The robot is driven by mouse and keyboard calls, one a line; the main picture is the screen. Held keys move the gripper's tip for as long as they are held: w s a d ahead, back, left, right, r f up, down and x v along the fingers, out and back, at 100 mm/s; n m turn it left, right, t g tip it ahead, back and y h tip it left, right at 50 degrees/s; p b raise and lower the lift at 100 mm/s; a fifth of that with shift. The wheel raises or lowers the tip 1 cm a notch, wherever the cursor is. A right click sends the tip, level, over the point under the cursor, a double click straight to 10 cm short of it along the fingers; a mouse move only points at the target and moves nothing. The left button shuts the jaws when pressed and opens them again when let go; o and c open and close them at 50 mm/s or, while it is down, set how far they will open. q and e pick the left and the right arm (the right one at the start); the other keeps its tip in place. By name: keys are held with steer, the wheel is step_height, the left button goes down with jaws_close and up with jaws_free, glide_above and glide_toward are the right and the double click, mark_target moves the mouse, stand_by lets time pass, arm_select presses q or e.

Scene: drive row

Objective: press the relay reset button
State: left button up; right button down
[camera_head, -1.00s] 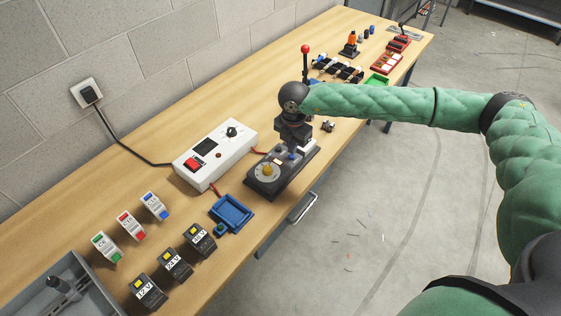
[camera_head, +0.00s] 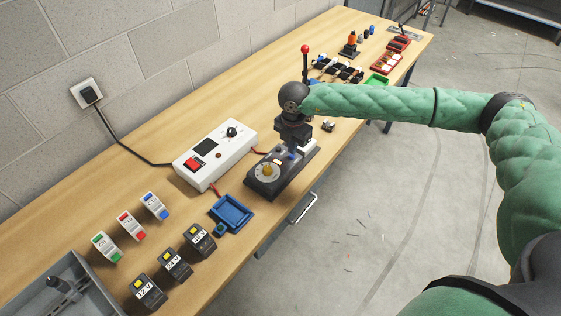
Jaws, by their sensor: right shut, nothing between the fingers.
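A small blue part (camera_head: 291,155), perhaps the reset button, shows on the base just below my right gripper (camera_head: 291,148). My right gripper is shut and empty, pointing down over the far half of the base. The gripper hides part of that area, and I cannot tell whether the fingertips touch the blue part. A whitish block (camera_head: 308,147) sits beside it. My left gripper is not in view.
A white power box (camera_head: 216,152) with a red switch stands left of the base, wired to it. A blue tray (camera_head: 231,212), several labelled modules (camera_head: 148,291) and a grey bin (camera_head: 88,283) are nearer. A red-tipped lever (camera_head: 305,50) rises behind the gripper.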

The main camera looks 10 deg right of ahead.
steer(key=shift+f+b, duration=0.85)
steer(key=shift+f, duration=0.2)
stand_by(0.4)
steer(key=shift+r, duration=0.1)
step_height(320, 180, up, 8)
steer(key=p, duration=0.2)
stand_by(1.0)
stand_by(0.9)
